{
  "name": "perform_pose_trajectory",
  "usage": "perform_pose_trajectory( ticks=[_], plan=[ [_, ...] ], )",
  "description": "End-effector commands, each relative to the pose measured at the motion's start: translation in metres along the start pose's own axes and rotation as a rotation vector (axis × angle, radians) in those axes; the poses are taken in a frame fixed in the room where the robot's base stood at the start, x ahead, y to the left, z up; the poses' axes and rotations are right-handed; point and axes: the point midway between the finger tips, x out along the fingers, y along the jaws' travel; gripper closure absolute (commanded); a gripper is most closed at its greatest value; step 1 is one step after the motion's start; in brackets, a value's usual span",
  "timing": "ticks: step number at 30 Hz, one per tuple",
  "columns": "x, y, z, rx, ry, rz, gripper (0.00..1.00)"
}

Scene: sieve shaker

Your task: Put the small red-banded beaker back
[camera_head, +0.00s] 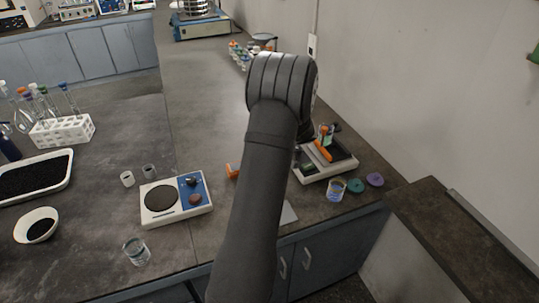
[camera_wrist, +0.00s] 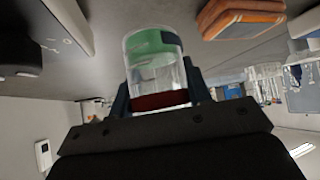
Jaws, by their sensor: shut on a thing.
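In the wrist view, a clear beaker (camera_wrist: 158,72) with a dark red band (camera_wrist: 160,100) sits between the two fingers of my gripper (camera_wrist: 162,92), which is shut on it. A green patch shows at the end of the beaker away from the gripper; I cannot tell whether it is on, in or behind the glass. In the head view my arm hides most of the gripper. A small clear and green shape, likely the held beaker (camera_head: 327,130), shows just right of the wrist, above or behind a pale device with an orange part.
The pale device (camera_head: 338,170) stands right of my arm. A blue-marked beaker (camera_head: 337,189), a teal disc (camera_head: 356,186) and a purple disc (camera_head: 375,180) lie near it. A flat-plate device (camera_head: 160,213), another beaker (camera_head: 136,251) and a white rack (camera_head: 62,131) stand left.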

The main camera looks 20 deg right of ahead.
Motion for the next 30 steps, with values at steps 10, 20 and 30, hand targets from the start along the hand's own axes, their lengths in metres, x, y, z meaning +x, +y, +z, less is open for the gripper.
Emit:
perform_pose_trajectory(
  ticks=[10,20,30],
  plan=[
    [0.028,0.0,0.028,0.001,-0.001,-0.001,0.8],
    [0.029,0.0,0.03,0.001,-0.001,0.0,0.8],
    [0.03,0.0,0.03,0.0,-0.001,0.0,0.34]
  ],
)
